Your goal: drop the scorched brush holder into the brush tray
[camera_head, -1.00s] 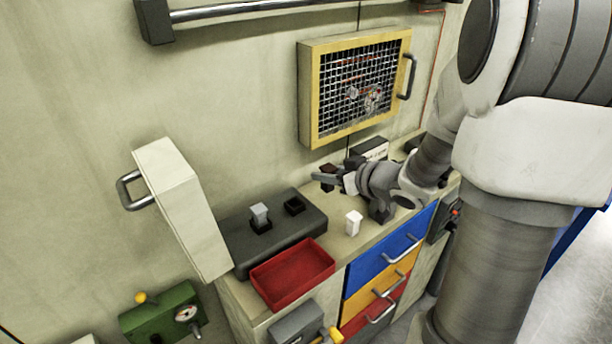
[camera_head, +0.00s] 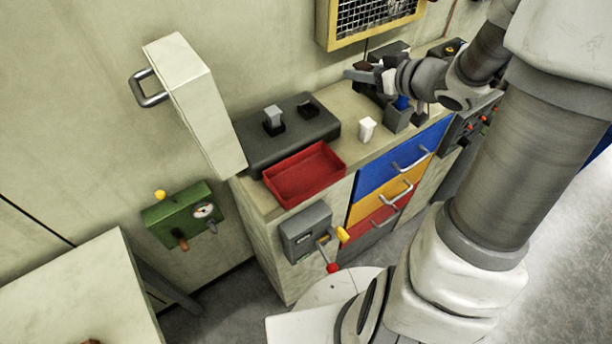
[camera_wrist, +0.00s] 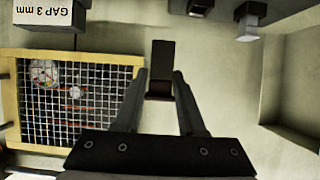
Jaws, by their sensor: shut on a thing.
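My gripper (camera_head: 354,73) is above the back of the bench top, right of the red tray and apart from it. In the wrist view my gripper (camera_wrist: 161,84) is shut on a small dark, brownish block, which I take as the scorched brush holder (camera_wrist: 161,62). It also shows as a dark brown piece at the fingertips in the head view (camera_head: 363,66). The fingers partly hide it. The brush tray (camera_head: 306,174), red, shallow and empty, sits at the bench's front left.
A dark block (camera_head: 270,148) behind the tray has one grey-topped holder (camera_head: 273,117) and one open socket (camera_head: 308,110). A white block (camera_head: 367,128) stands right of the tray. A raised pale cover (camera_head: 197,100) rises at left. A mesh guard (camera_head: 375,15) hangs on the wall.

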